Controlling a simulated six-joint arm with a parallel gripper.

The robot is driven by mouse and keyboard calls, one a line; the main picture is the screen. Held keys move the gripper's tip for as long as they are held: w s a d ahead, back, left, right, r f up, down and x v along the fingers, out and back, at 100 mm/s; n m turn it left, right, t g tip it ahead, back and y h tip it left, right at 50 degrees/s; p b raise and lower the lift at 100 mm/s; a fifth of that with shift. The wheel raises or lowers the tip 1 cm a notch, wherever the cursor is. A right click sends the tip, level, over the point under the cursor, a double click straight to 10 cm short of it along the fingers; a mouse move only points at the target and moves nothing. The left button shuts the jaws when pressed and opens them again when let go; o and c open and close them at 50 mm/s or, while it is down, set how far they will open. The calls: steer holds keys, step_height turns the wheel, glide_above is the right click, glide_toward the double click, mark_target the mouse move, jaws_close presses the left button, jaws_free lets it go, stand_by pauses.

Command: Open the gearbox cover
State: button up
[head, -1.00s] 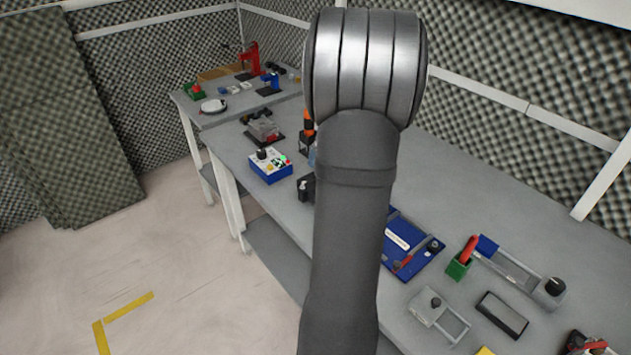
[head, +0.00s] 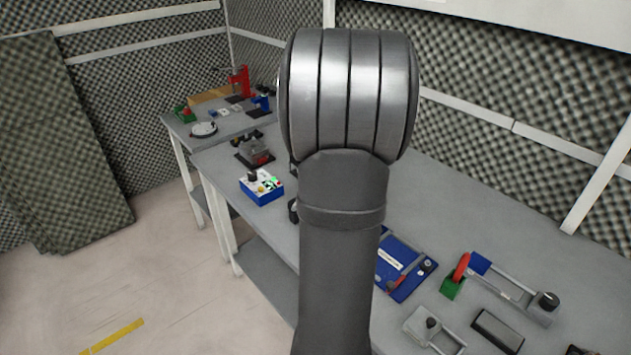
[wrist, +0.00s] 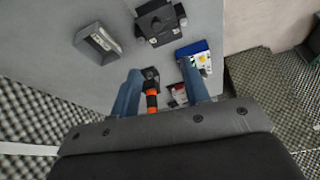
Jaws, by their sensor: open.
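A grey housing with a red part on a dark base (head: 255,151) stands on the bench left of my arm in the head view. It may be the gearbox, but its cover cannot be made out. A similar grey and red thing (wrist: 178,94) shows partly in the wrist view, beside my right finger. A dark block with a round knob (wrist: 160,20) stands beyond my fingertips; I cannot tell whether it belongs to the gearbox. My gripper (wrist: 159,68) is open, its two blue fingers apart with nothing held between them. In the head view my arm hides the gripper.
A black and orange tool (wrist: 151,90) shows between my fingers. A blue control box (head: 262,187) stands near the bench's front edge. A grey tray (wrist: 97,42) lies nearby. A blue plate (head: 403,266) and a red-handled green block (head: 455,278) are right of my arm.

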steer(key=s+a+r+m+t+h, duration=0.1)
steer(key=s+a+r+m+h, duration=0.15)
steer(key=m, duration=0.45)
steer(key=x, duration=1.7)
steer(key=shift+s+f, duration=0.25)
steer(key=shift+f, duration=0.25)
jaws_close()
